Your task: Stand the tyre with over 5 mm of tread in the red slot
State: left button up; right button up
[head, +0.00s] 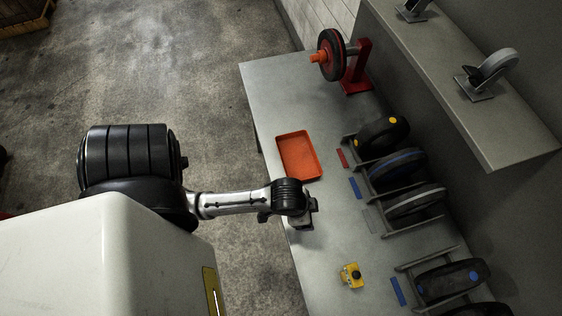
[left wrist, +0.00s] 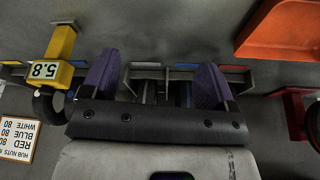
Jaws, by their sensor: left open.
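The red slot is marked by a red strip (head: 342,158) on the grey table. A black tyre with yellow dots (head: 375,138) stands at the rack behind it. Tyres with a blue band (head: 398,166) and a pale band (head: 416,203) stand beside it. A tyre with blue dots (head: 452,283) is in the nearer rack, with another partly cut off. A yellow gauge (head: 350,275) stands on the table; in the left wrist view its display (left wrist: 44,70) reads 5.8. My left gripper (head: 308,213) is open and empty above the table, purple fingers apart in its wrist view (left wrist: 153,82).
An orange tray (head: 281,157) lies at the table's left edge. A wheel (head: 330,55) is mounted on a red stand (head: 357,68) at the far end. A shelf (head: 520,145) overhangs at right. A hub-nut sign (left wrist: 17,138) shows upside down. The table's middle is clear.

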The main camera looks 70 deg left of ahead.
pick_arm(q)
jog(key=s+r, duration=0.1)
jog(key=s, duration=0.6)
jog(key=shift+a+r+n+y, duration=0.25)
jog(key=shift+r+n+y, duration=0.05)
jog(key=shift+r+n, duration=0.1)
notch_tip(320, 180, up, 18)
jog(key=p, duration=1.8)
